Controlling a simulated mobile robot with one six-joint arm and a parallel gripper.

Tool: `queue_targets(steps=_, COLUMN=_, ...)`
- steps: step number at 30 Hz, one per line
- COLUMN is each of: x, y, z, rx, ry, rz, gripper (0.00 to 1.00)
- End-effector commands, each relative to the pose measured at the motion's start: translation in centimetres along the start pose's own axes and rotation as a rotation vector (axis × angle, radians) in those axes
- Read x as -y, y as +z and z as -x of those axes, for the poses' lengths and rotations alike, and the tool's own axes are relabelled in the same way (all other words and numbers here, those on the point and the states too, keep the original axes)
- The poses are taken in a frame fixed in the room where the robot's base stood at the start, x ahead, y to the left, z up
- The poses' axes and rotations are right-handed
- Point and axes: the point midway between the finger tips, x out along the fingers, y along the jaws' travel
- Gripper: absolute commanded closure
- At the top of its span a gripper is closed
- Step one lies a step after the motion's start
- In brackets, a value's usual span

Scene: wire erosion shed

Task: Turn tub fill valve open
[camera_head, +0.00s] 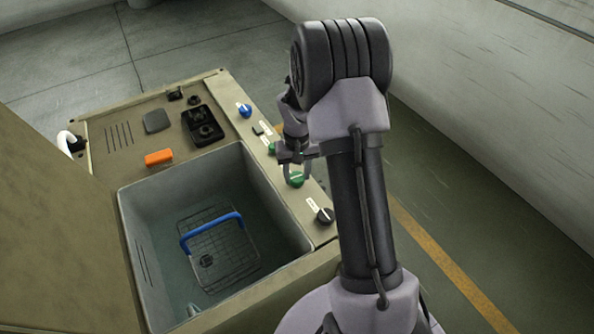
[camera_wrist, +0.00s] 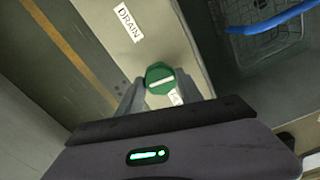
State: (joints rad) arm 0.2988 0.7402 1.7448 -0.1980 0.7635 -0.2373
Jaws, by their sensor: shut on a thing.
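A green round knob (camera_head: 295,179) with a white line sits on the ledge along the right side of the tub. It also shows in the wrist view (camera_wrist: 160,76), where its white line lies nearly level across the picture. My gripper (camera_head: 297,170) comes down over this knob, with a finger on each side of it, and is shut on it. In the wrist view the fingers of my gripper (camera_wrist: 160,92) flank the knob. A white label (camera_wrist: 175,98) beside it is mostly hidden, so I cannot read it. I cannot tell from the frames whether the valve is open.
A DRAIN label (camera_wrist: 128,22) lies farther along the ledge, near a black knob (camera_head: 325,215). The tub (camera_head: 280,190) holds a wire basket with a blue handle (camera_head: 210,232). An orange block (camera_head: 158,157) lies left.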

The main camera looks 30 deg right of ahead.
Motion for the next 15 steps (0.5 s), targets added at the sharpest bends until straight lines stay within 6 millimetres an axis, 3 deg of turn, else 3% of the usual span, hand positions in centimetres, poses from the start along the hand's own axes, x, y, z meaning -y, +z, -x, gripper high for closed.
queue_targets(steps=15, x=-0.01, y=-0.08, z=0.06, rx=-0.002, ry=0.001, rz=0.151, gripper=0.97)
